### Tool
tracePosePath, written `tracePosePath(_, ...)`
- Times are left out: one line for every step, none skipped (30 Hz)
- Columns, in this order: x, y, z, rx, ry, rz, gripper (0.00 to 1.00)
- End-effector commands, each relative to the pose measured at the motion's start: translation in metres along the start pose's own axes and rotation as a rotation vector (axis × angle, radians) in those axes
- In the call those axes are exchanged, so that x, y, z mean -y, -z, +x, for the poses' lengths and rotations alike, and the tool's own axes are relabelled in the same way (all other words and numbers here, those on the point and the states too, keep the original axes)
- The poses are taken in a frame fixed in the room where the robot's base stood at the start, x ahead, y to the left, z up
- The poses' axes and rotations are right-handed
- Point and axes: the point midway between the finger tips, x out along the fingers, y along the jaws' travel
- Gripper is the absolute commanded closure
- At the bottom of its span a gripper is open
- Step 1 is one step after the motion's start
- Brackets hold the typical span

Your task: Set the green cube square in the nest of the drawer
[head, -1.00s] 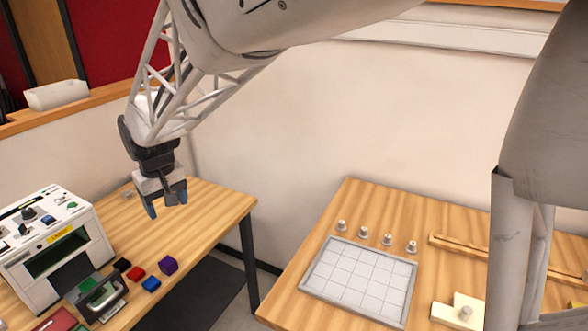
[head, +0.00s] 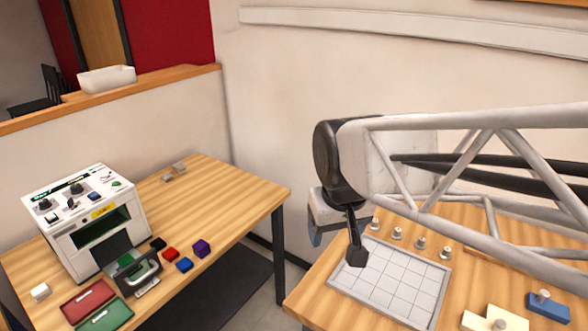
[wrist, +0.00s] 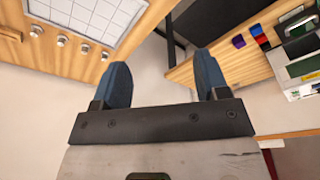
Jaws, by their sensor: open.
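The green cube (head: 125,262) appears in the open drawer (head: 147,284) at the front of the white machine (head: 88,225), left in the head view. The drawer's handle partly hides it, and I cannot tell whether it sits square in the nest. My gripper (head: 336,247) is far to the right of the drawer, high near the gridded tray. In the wrist view my gripper (wrist: 162,78) has its two blue fingers wide apart with nothing between them. The machine (wrist: 298,75) shows at the right edge there.
Black, red (head: 170,254), blue (head: 184,264) and purple (head: 201,248) blocks lie right of the drawer. A red tray (head: 88,303) and a green tray (head: 106,315) lie before the machine. The gridded tray (head: 436,292) and several pegs are on the right table. A gap separates the tables.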

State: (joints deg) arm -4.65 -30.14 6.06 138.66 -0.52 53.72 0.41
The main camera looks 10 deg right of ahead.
Motion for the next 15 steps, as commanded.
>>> tracePosePath(-0.006, -0.014, -0.001, -0.007, -0.004, 0.02, 0.32)
tracePosePath(-0.01, -0.021, -0.001, -0.01, -0.006, 0.03, 0.32)
tracePosePath(-0.013, -0.03, 0.0, -0.013, -0.009, 0.043, 0.32)
tracePosePath(-0.016, -0.036, 0.0, -0.015, -0.01, 0.051, 0.32)
tracePosePath(-0.018, -0.042, 0.0, -0.018, -0.012, 0.059, 0.32)
tracePosePath(-0.02, -0.048, 0.001, -0.02, -0.014, 0.069, 0.32)
tracePosePath(-0.022, -0.053, 0.001, -0.022, -0.015, 0.074, 0.32)
tracePosePath(-0.023, -0.057, 0.001, -0.024, -0.017, 0.08, 0.32)
tracePosePath(-0.024, -0.06, 0.002, -0.026, -0.018, 0.086, 0.32)
tracePosePath(-0.025, -0.063, 0.002, -0.026, -0.019, 0.089, 0.32)
tracePosePath(-0.026, -0.065, 0.002, -0.026, -0.019, 0.092, 0.32)
tracePosePath(-0.026, -0.067, 0.003, -0.027, -0.02, 0.095, 0.32)
tracePosePath(-0.027, -0.068, 0.003, -0.027, -0.02, 0.096, 0.32)
tracePosePath(-0.027, -0.069, 0.003, -0.027, -0.02, 0.097, 0.32)
tracePosePath(-0.027, -0.069, 0.003, -0.027, -0.021, 0.097, 0.32)
